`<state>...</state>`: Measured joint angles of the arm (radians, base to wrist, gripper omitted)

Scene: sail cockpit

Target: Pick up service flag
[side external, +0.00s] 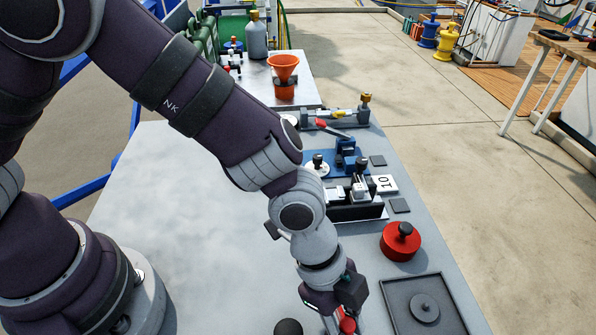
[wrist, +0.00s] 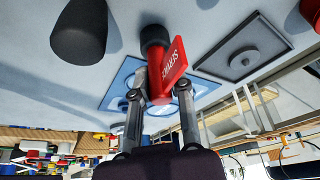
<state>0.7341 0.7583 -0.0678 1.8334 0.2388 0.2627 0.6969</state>
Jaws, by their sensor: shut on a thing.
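The service flag (wrist: 173,68) is a red piece with white lettering, on a red post with a black round end. It shows in the wrist view just beyond my fingers. My gripper (wrist: 160,92) is shut on the red post, with one finger on each side. In the side view my gripper (side external: 338,318) is at the bottom edge, and only a small red part of the flag (side external: 347,325) shows there. A blue plate (wrist: 124,78) lies behind the post in the wrist view. I cannot tell whether the post is clear of it.
A dark tray with a round knobbed piece (side external: 391,290) lies right of my gripper. A red round knob (side external: 400,243) stands behind it. A black knob (side external: 288,327) is close on the left. Several fixtures, including a black holder (side external: 345,212), line the table. The table's left side (side external: 150,210) is clear.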

